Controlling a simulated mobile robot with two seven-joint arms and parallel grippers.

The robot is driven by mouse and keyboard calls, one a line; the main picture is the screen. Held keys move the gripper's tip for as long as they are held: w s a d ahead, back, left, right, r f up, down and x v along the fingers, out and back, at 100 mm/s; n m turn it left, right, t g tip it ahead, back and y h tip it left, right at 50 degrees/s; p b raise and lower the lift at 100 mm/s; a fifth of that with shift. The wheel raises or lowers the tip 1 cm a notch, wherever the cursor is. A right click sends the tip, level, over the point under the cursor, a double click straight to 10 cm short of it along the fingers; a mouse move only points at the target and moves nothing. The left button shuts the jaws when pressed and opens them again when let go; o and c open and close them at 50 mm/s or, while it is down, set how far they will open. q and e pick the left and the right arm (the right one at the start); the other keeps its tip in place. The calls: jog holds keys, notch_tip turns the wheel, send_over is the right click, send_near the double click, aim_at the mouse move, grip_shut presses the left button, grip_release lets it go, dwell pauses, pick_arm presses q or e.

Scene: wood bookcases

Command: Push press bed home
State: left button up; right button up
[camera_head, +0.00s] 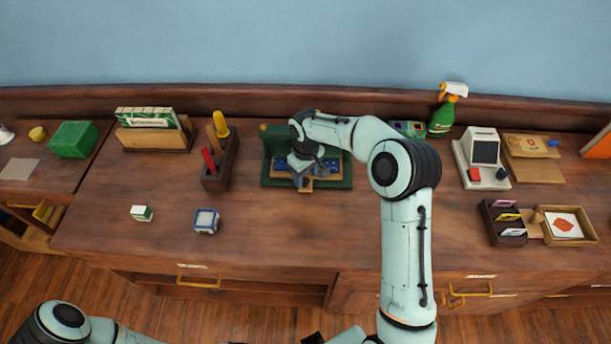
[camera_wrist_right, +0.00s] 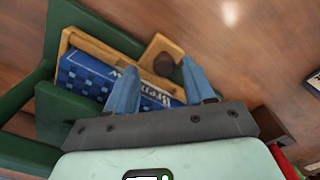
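The press (camera_head: 277,140) is a green frame at the back middle of the desk. Its bed (camera_head: 322,178) is a wooden tray with a blue lettered block in it; the block (camera_wrist_right: 90,75) shows clearly in the right wrist view. My right gripper (camera_head: 304,168) is over the bed's front. Its two blue fingers (camera_wrist_right: 160,65) stand apart, with the tab between their tips in the picture; I cannot tell whether they touch it. My arm hides part of the press. My left gripper is out of view.
A green spray bottle (camera_head: 441,118) and a small computer (camera_head: 484,150) are at the right. The desk front before the press is clear.

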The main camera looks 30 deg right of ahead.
jog(key=shift+s+a, duration=0.1)
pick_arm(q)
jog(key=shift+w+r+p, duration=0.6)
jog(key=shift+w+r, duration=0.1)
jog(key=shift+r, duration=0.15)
pick_arm(e)
notch_tip(320, 180, up, 13)
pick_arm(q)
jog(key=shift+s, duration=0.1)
